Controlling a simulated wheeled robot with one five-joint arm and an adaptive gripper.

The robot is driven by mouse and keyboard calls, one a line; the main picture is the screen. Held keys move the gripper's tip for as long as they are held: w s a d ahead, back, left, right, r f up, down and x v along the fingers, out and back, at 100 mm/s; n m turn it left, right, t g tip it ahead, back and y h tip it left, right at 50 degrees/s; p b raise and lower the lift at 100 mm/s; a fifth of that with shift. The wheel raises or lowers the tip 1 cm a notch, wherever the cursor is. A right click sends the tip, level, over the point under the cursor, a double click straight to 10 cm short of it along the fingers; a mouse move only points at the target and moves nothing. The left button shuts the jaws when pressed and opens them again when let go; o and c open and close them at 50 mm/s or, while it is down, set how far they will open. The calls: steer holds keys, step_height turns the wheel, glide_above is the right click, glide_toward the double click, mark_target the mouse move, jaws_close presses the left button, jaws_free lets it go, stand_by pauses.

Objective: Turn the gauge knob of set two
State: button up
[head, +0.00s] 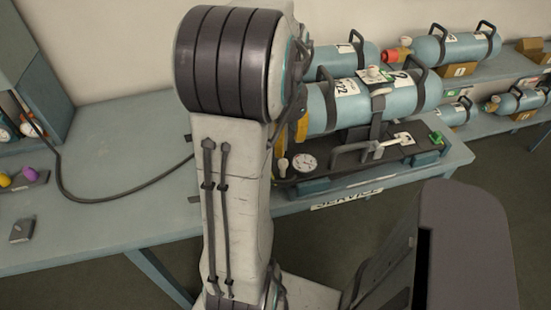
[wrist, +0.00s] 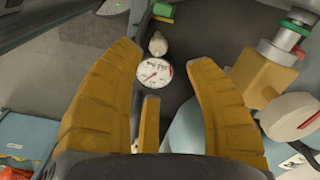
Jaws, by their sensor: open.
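The set marked 2 has a pale blue cylinder (head: 325,108) over a dark backplate (head: 335,165) on the bench. Its round white gauge (head: 304,163) is at the plate's near left end, with a small pale knob (head: 283,164) beside it. In the wrist view the gauge (wrist: 154,73) and the knob (wrist: 158,45) show between the fingers of my gripper (wrist: 166,62). The yellow fingers are spread, with nothing held between them. The knob is near the fingertip level in the picture; its exact distance is unclear. My arm hides part of the set in the head view.
A brass valve (wrist: 268,75) with a pale handwheel (wrist: 293,115) stands close right of my gripper in the wrist view. More cylinders (head: 460,46) lie on the bench behind. A black hose (head: 110,198) crosses the bench at left, where the surface is mostly clear.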

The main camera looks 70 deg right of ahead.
mark_target(283, 161)
steer(key=shift+a+m, duration=0.1)
steer(key=shift+m, duration=0.3)
steer(key=shift+f+m, duration=0.3)
steer(key=shift+f, duration=3.4)
steer(key=shift+c, duration=0.2)
jaws_close()
